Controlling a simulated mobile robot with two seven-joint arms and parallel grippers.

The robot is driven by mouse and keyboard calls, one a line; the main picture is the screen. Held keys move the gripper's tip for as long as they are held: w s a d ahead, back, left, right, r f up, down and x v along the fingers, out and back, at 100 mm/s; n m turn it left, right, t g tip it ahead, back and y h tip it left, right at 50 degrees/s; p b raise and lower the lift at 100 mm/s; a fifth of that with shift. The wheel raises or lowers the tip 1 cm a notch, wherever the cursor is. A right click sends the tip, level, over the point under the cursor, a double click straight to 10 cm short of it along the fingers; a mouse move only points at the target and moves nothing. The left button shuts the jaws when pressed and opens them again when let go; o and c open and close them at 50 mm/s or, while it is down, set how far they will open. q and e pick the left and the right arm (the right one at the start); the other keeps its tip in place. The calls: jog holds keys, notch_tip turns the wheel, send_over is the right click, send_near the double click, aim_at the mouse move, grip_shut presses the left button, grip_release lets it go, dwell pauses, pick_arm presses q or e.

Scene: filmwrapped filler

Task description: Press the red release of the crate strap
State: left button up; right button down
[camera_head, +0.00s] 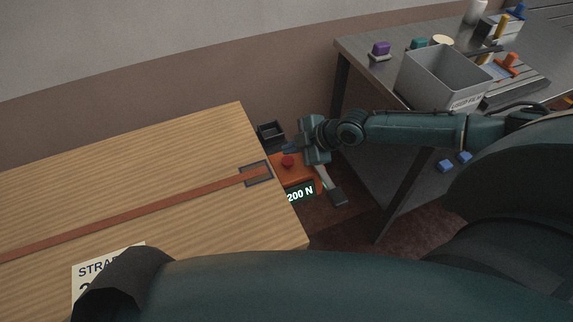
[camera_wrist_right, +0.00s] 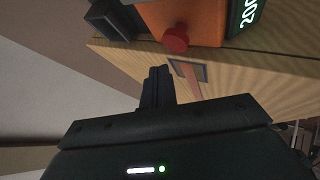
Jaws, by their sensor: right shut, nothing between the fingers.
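The wooden crate (camera_head: 130,180) fills the left in the head view, with an orange-brown strap (camera_head: 140,212) running across its top through a dark buckle plate (camera_head: 256,174). An orange strap unit (camera_head: 299,170) sits at the crate's right end, with a round red release (camera_head: 288,160) and a display reading 200 N. The red release also shows in the right wrist view (camera_wrist_right: 177,39). My right gripper (camera_head: 289,148) is shut and empty, close beside the release; its closed fingertips (camera_wrist_right: 158,72) appear apart from it. My left gripper is not in view.
A black open box (camera_head: 271,134) is fixed at the crate's end beside the strap unit. A grey workbench (camera_head: 375,65) at the upper right holds a grey bin (camera_head: 440,80) and small coloured items. Blue blocks (camera_head: 446,166) lie below my right arm. A strap label lies on the crate.

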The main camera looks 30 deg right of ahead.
aim_at(287, 160)
jog(key=shift+d+f, duration=0.1)
jog(key=shift+f, duration=0.55)
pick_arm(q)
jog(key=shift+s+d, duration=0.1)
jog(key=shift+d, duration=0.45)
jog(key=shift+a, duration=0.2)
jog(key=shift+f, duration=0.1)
pick_arm(e)
jog(key=shift+f, duration=0.1)
dwell(0.6)
pick_arm(q)
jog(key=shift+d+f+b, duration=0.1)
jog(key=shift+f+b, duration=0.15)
jog(key=shift+b, duration=0.3)
pick_arm(e)
jog(key=shift+f, duration=0.3)
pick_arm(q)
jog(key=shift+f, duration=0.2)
pick_arm(e)
jog(key=shift+f, duration=0.2)
pick_arm(q)
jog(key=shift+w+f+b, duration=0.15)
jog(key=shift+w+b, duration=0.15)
jog(key=shift+b, duration=0.55)
pick_arm(e)
jog(key=shift+s+f, duration=0.1)
jog(key=shift+f, duration=0.7)
jog(key=shift+r, duration=0.1)
